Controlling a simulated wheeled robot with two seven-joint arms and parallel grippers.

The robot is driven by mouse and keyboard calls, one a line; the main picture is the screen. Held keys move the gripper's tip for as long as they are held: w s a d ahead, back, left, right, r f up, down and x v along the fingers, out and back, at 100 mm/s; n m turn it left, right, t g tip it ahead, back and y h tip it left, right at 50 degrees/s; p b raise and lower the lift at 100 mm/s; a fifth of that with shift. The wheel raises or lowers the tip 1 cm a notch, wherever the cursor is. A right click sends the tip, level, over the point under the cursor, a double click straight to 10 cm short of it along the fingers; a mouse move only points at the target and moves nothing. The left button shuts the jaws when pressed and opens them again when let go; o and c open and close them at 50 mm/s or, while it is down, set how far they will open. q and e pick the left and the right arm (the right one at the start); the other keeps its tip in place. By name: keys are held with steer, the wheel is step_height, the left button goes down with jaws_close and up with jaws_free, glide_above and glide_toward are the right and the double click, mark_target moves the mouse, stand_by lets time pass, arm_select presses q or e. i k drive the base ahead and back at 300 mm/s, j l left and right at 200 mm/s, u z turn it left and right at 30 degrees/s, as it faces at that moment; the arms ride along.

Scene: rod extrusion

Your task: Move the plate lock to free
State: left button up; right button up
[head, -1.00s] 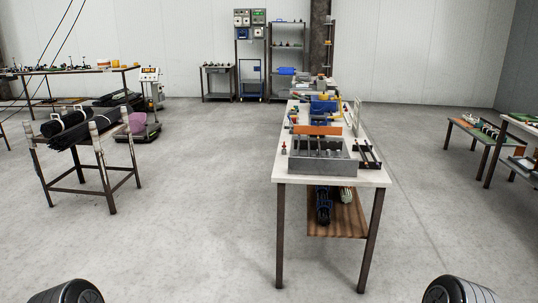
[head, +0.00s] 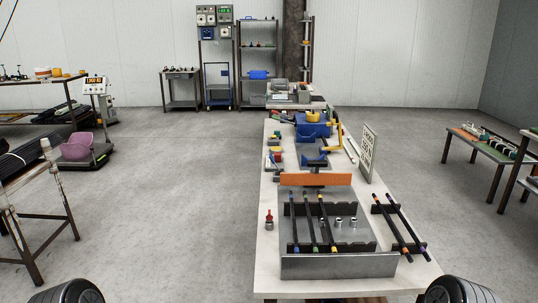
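No part in the head view can be made out for certain as the plate lock. A flat orange plate (head: 316,180) stands upright across the workbench, behind a grey rod fixture (head: 339,265). A small red-topped piece (head: 268,218) stands on the bench left of the fixture; I cannot tell what it is. Neither of my grippers is in view; only dark rounded parts of my arms show at the bottom corners.
The white workbench (head: 266,255) stands ahead, with several rods in the fixture and two on a rack (head: 399,230) at right. A lettered board (head: 367,152) stands at its right edge.

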mark_target(271, 157)
steer(key=i, duration=0.15)
steer(key=i+j, duration=0.3)
steer(key=j, duration=0.2)
steer(key=i+j, duration=0.35)
steer(key=j, duration=0.15)
steer(key=i+j, duration=0.3)
steer(key=j, duration=0.2)
steer(key=i+j, duration=0.65)
steer(key=j, duration=0.3)
